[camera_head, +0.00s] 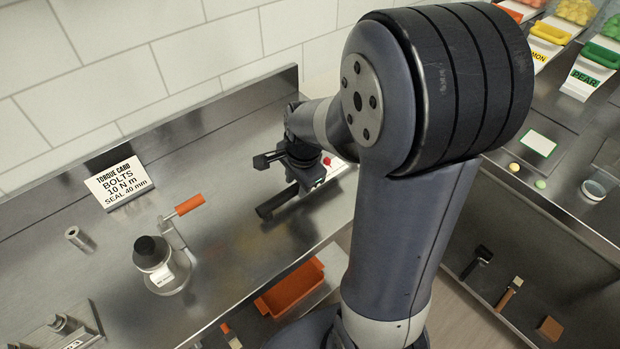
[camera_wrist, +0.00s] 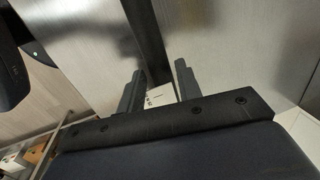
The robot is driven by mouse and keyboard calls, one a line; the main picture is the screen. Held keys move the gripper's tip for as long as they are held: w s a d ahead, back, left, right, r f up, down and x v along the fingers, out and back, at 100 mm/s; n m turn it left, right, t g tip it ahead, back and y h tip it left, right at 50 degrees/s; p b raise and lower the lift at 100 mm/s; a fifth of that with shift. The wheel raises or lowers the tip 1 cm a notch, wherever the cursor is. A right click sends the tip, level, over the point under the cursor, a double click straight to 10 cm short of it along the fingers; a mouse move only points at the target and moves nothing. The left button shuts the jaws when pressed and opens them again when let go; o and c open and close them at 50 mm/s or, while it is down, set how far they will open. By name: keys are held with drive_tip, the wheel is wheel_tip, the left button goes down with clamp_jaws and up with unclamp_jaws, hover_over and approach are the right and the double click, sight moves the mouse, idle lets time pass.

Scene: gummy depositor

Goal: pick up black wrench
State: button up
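The black wrench (camera_head: 277,204) appears as a dark bar lying on the steel counter under my gripper. Its near end shows and the rest is partly hidden by the gripper. My gripper (camera_head: 291,172) is just above it; whether they touch cannot be told. In the wrist view, a dark bar (camera_wrist: 150,38), which looks like the wrench, runs between the fingers of my gripper (camera_wrist: 160,68). The fingers stand apart with gaps at the bar's sides, so the gripper is open.
A torque card (camera_head: 118,182) stands at the counter's back left. A small device (camera_head: 158,262) with an orange-handled crank (camera_head: 189,205) stands left of my gripper. An orange bin (camera_head: 291,289) sits below the counter's front edge. The counter between crank and wrench is clear.

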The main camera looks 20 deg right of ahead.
sight(296, 186)
drive_tip(key=shift+w+a+f, duration=0.1)
drive_tip(key=shift+w+f, duration=0.05)
drive_tip(key=shift+f, duration=0.7)
drive_tip(key=shift+w+a+f, duration=0.1)
drive_tip(key=shift+f, duration=0.7)
drive_tip(key=shift+c, duration=0.2)
clamp_jaws()
